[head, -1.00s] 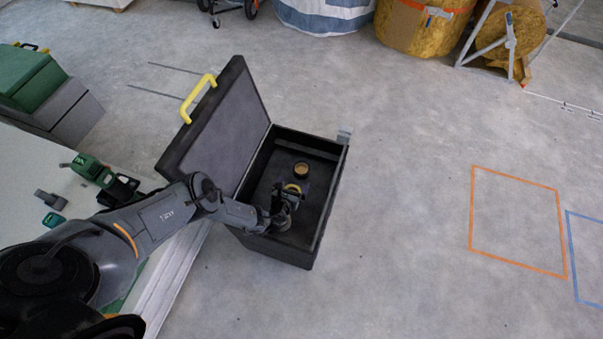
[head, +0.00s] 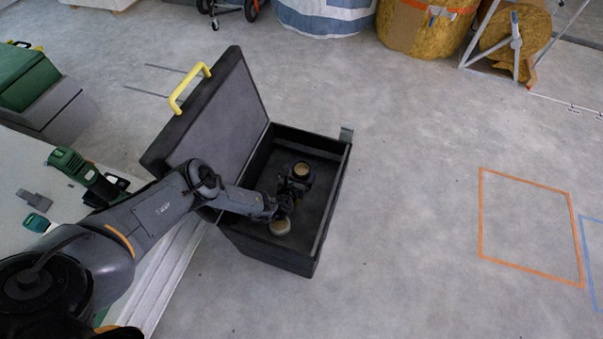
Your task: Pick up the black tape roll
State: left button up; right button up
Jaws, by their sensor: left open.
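The black tape roll (head: 302,171) with a tan core lies inside the open black toolbox (head: 316,251), toward its far side. My left gripper (head: 297,181) reaches down into the box right at this roll and is open. Its dark fingers blend with the roll, so I cannot tell whether they touch it. A second, paler roll (head: 280,227) lies nearer the front of the box, partly under my left wrist. My right gripper is not in view.
The toolbox lid with a yellow handle (head: 189,88) stands open to the left. A white-topped bench (head: 100,158) holds a green power tool (head: 76,166) and small items. Clear floor with taped outlines (head: 530,181) lies to the right.

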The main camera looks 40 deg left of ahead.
pick_arm(q)
jog(key=shift+c, duration=0.5)
jog(key=c, duration=0.9)
jog(key=shift+r, duration=0.1)
jog(key=shift+c, duration=0.2)
